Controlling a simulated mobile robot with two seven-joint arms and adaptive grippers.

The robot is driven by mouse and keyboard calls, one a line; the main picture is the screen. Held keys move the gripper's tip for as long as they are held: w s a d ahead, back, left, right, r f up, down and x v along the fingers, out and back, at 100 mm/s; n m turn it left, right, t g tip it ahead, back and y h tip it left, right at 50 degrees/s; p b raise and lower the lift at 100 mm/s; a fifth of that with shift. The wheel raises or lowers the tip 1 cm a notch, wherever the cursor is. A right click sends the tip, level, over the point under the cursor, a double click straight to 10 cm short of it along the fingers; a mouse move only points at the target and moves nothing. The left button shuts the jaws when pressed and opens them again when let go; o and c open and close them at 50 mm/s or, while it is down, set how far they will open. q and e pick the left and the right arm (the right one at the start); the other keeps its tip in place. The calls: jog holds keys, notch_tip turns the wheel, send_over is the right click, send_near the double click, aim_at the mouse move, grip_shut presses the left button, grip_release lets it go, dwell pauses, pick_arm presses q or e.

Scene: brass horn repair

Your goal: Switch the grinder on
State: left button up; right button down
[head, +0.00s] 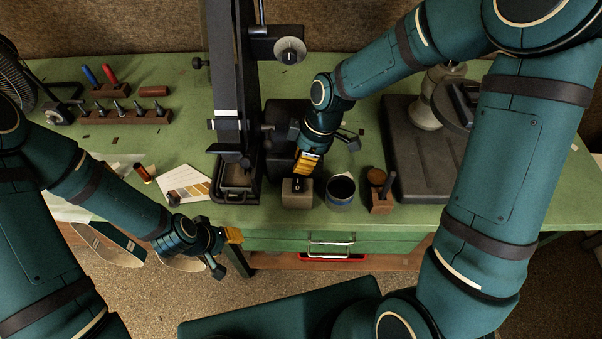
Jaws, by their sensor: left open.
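The grinder (226,100) is a tall black belt machine standing on the green bench, with a dark tray at its foot. A small grey-beige box with a dark mark on top, seemingly its switch box (297,193), sits at the bench's front edge to its right. My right gripper (306,165) points down just behind and above this box; I cannot tell whether it touches it. Its yellow fingertips look close together, but their gap is not clear. My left gripper (234,236) is open and empty, in front of the bench edge, below the grinder.
A blue-rimmed cup (341,190) and a wooden block with tools (381,190) stand right of the box. A dark slab (425,165) carries a round-based device. Sandpaper swatches (187,186) lie to the left. A tool rack (125,115) and fan (14,75) stand further left.

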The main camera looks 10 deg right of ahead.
pick_arm(q)
jog(key=shift+w+a+r, duration=0.1)
jog(key=shift+a, duration=0.2)
pick_arm(e)
jog(key=w+v, duration=0.1)
jog(key=v, duration=0.5)
jog(key=shift+r, duration=0.2)
